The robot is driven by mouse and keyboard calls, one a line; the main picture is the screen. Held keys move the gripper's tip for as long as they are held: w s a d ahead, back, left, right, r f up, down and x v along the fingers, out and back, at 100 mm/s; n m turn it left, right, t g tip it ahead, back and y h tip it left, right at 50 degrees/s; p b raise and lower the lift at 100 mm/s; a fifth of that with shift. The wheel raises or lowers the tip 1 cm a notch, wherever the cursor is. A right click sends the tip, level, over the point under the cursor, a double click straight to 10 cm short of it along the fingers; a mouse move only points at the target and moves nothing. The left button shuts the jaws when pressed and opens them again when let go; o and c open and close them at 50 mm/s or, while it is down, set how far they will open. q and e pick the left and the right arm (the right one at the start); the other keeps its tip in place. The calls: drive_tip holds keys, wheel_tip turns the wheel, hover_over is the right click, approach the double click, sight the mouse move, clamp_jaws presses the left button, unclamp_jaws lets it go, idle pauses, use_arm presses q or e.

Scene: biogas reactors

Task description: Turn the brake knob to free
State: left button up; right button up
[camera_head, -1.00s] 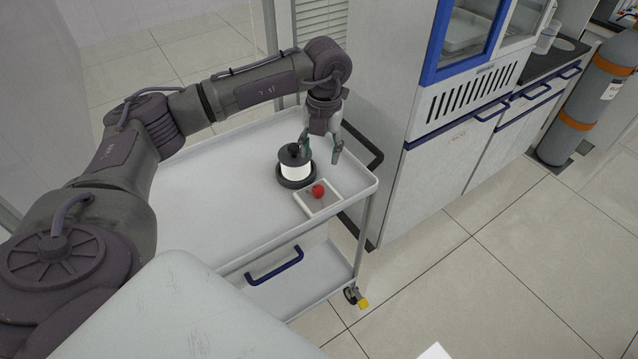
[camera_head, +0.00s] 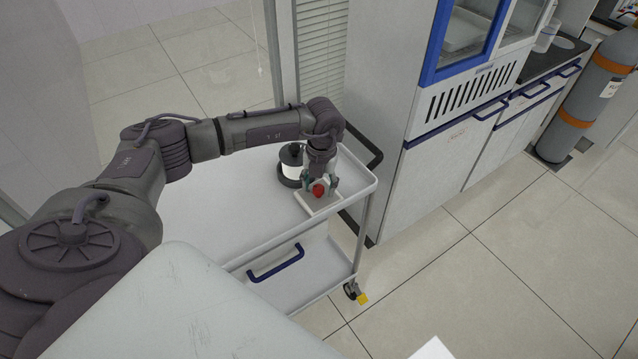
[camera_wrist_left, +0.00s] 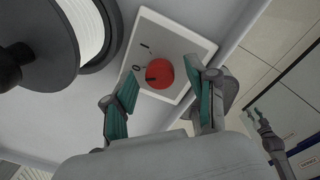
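The brake knob (camera_head: 319,189) is a small round red knob on a white panel (camera_head: 309,203) at the front right of the trolley top. In the left wrist view the knob (camera_wrist_left: 159,74) has a dark pointer mark, and the panel (camera_wrist_left: 186,40) carries "I" and "0" marks. The mark lies nearest the "0" side. My left gripper (camera_head: 319,188) is right at the knob. In the left wrist view the open fingers (camera_wrist_left: 165,88) stand on either side of the knob, with a gap visible to the left finger; contact on the right is unclear.
A black-and-white cylindrical device (camera_head: 290,168) stands on the trolley (camera_head: 225,205) just left of the panel and close to my gripper. A grey cabinet (camera_head: 385,120) stands behind and right. A dark trolley handle (camera_head: 362,148) is beside the wrist.

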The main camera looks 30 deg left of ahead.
use_arm(q)
clamp_jaws()
drive_tip(key=m+b, duration=0.4)
drive_tip(key=m, duration=0.1)
drive_tip(key=shift+f+m, duration=0.1)
drive_tip(key=shift+m, duration=0.3)
drive_tip(key=m+b, duration=0.2)
drive_tip(key=m, duration=0.1)
drive_tip(key=shift+t, duration=0.3)
drive_tip(key=shift+m+b, duration=0.75)
drive_tip(key=shift+m, duration=0.85)
drive_tip(key=shift+r, duration=0.2)
unclamp_jaws()
